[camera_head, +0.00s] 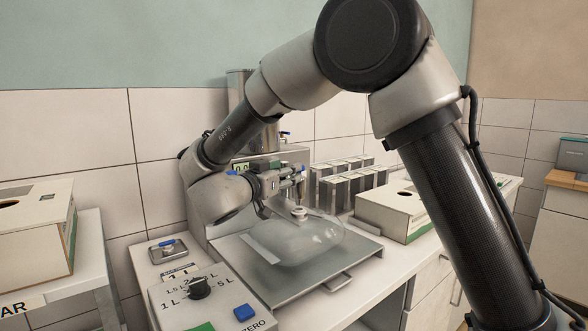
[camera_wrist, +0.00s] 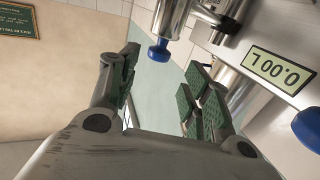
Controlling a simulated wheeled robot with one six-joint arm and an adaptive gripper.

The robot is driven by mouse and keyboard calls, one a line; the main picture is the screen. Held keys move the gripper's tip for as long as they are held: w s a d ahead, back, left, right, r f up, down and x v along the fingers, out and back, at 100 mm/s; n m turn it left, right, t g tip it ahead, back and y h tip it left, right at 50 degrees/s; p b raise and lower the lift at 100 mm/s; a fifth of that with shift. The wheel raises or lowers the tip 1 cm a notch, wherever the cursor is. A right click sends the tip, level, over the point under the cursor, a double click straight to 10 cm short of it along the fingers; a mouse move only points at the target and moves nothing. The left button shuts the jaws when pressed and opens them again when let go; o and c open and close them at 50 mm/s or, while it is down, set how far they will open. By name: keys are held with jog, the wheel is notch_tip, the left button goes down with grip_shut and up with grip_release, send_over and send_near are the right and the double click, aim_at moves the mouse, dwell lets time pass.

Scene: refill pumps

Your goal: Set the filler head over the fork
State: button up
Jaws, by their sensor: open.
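My gripper (camera_head: 281,187) is in front of the filling machine, above a clear bag (camera_head: 315,241) with a white spout (camera_head: 299,213). In the wrist view my gripper (camera_wrist: 162,72) is open, its green-padded fingers apart with nothing clasped between them. The filler head (camera_wrist: 172,18), a metal cylinder with a blue tip (camera_wrist: 158,53), shows beyond the gap between the fingers, toward the top of the wrist view. In the head view the filler head is hard to tell apart from my gripper. I cannot clearly make out the fork; my gripper and the bag's spout crowd that area.
The bag lies on a metal tray (camera_head: 362,258). A panel with a black dial (camera_head: 198,288) and blue button (camera_head: 244,313) stands in front. The machine's display (camera_wrist: 281,69) reads 0.00 L.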

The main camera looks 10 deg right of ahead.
jog(key=v, duration=0.5)
jog(key=shift+w, duration=0.1)
jog(key=w+d+r+n+t+y, duration=0.3)
jog(key=w+d+r+n+y, duration=0.3)
jog(key=d+r+y, duration=0.5)
jog(key=s+d+f+g, duration=0.4)
jog(key=s+d, duration=0.3)
jog(key=s, duration=0.4)
jog(key=s+d+f+n+g, duration=0.1)
jog(key=s+d+f+g, duration=0.3)
jog(key=s, duration=0.8)
jog(key=s+d+f+g, duration=0.5)
jog(key=s+d+f, duration=0.3)
jog(key=s, duration=0.3)
jog(key=shift+s+d+f+n, duration=0.3)
jog(key=shift+s+d+f, duration=0.1)
jog(key=shift+d, duration=0.4)
